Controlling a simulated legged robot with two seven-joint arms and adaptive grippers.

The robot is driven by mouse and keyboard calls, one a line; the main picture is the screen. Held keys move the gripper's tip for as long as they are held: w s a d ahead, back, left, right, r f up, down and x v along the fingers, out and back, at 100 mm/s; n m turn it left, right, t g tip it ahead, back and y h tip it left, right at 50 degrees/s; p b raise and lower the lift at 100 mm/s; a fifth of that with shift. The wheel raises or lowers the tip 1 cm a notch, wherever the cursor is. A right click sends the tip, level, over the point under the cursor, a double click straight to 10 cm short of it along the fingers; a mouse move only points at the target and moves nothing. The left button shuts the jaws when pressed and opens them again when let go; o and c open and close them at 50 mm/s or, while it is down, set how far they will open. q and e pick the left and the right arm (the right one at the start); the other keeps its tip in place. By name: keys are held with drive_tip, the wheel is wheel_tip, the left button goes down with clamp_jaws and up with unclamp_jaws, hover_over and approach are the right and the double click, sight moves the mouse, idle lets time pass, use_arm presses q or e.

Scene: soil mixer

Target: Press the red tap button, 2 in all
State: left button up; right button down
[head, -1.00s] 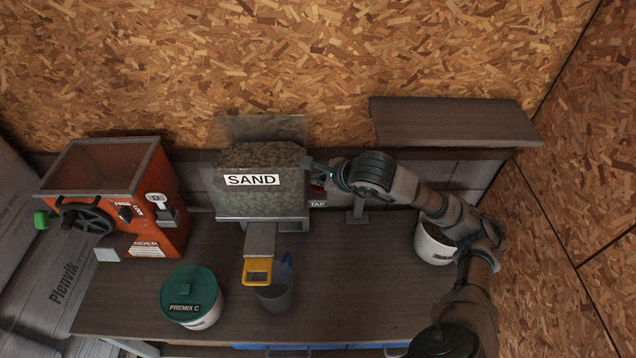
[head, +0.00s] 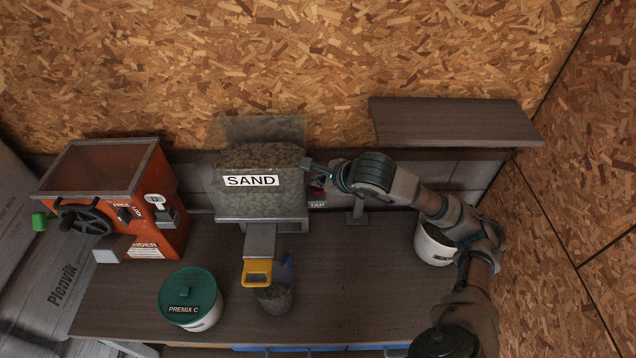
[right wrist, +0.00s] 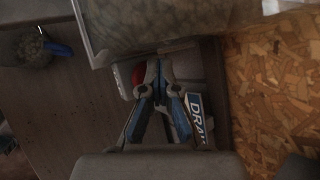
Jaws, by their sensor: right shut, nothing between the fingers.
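The red tap button (head: 318,185) shows as a small patch beside the sand hopper, above the TAP label (head: 318,204). My right gripper (head: 312,168) is shut and empty, right at the button and partly covering it. In the right wrist view the red button (right wrist: 139,73) lies just left of the closed fingertips (right wrist: 158,64); I cannot tell whether they touch it. The sand hopper (head: 262,205) holds sand. A cup with a blue handle (head: 274,299) stands under its yellow-edged spout (head: 257,271), with grainy material inside. My left gripper is not in view.
A red machine with a handwheel (head: 150,225) stands at the left. A green-lidded PREMIX C tub (head: 190,290) sits at the front left. A white bucket (head: 432,246) stands behind my right arm. A shelf (head: 455,122) overhangs at the back right. The bench's middle right is clear.

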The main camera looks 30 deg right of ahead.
sight(319, 188)
drive_tip(key=shift+r+p, duration=0.6)
drive_tip(key=shift+r, duration=0.4)
drive_tip(key=shift+r+p, duration=1.8)
drive_tip(key=shift+r, duration=0.8)
drive_tip(key=shift+f, duration=0.1)
